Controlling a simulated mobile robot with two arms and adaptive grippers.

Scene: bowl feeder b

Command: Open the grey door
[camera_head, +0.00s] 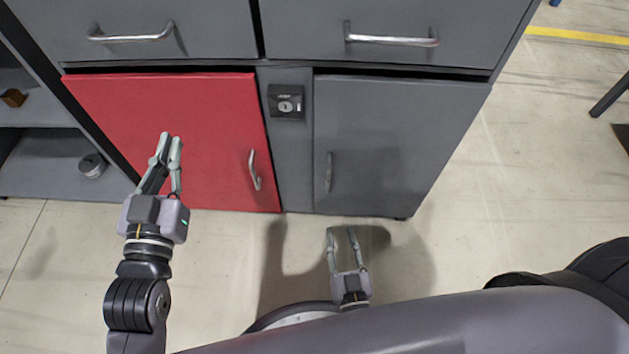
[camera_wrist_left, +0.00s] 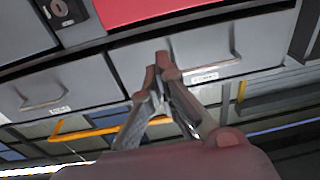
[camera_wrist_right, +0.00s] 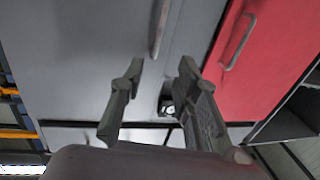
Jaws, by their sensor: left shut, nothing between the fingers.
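The grey door (camera_head: 385,140) is shut in the head view, right of the lock panel, with a vertical metal handle (camera_head: 329,172) near its left edge. In the right wrist view the grey door (camera_wrist_right: 90,60) fills the left and middle, with its handle (camera_wrist_right: 160,28) at the top. My right gripper (camera_head: 342,232) is open and empty, in front of the door's lower left part and apart from the handle. My left gripper (camera_head: 170,140) is shut and empty, in front of the red door (camera_head: 215,110). In the left wrist view its fingertips (camera_wrist_left: 162,62) are close together.
A lock (camera_head: 286,102) sits between the doors. Drawers with handles (camera_head: 390,38) are above. An open shelf (camera_head: 50,165) with small items stands at left. The floor (camera_head: 480,200) right of the cabinet is clear.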

